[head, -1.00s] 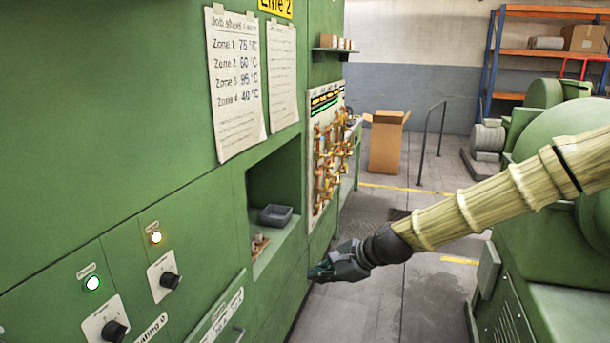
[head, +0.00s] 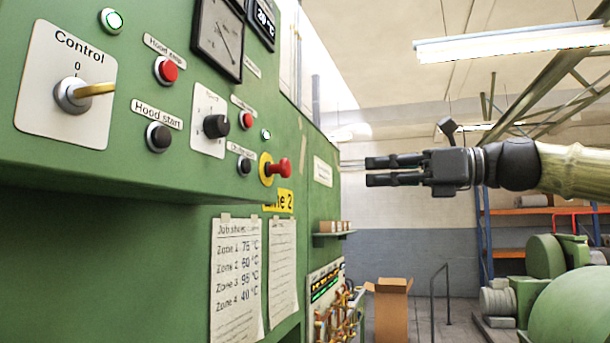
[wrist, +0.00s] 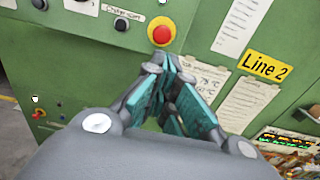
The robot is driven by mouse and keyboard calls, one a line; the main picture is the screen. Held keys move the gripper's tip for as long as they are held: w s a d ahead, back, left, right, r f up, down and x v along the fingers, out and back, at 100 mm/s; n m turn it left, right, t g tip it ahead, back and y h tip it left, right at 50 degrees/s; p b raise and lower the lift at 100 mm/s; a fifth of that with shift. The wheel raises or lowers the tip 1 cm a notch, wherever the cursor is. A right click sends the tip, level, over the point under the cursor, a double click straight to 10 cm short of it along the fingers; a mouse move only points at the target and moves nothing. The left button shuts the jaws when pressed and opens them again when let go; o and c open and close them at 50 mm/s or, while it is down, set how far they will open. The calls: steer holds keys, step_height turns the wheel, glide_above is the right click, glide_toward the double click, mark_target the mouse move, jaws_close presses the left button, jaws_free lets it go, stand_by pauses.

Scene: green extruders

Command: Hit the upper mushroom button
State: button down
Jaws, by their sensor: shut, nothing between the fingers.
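The upper mushroom button (head: 284,167) is a red knob on a yellow collar, sticking out near the right end of the upper green control panel. It also shows in the wrist view (wrist: 161,33), just beyond the fingertips. My gripper (head: 368,171) is at about the button's height, to its right in the head view, with a visible gap between them. In the wrist view my gripper (wrist: 165,64) has its teal-padded fingers converging to a shut, empty tip just below the button in the picture.
Left of the button are a black push button (head: 244,166), a red push button (head: 246,120), a black rotary knob (head: 215,126) and the Control switch (head: 80,93). Below hang a yellow Line 2 sign (wrist: 267,67) and job sheets (head: 238,280). Open air lies between gripper and panel.

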mark_target(289, 176)
steer(key=shift+a+r, duration=0.1)
steer(key=shift+a, duration=0.05)
steer(key=p+x, duration=0.6)
steer(key=x, duration=0.6)
steer(key=shift+w+a, duration=0.2)
steer(key=shift+a, duration=0.15)
steer(key=shift+w+a+p, duration=0.15)
steer(key=shift+a+p, duration=0.2)
steer(key=shift+a, duration=0.15)
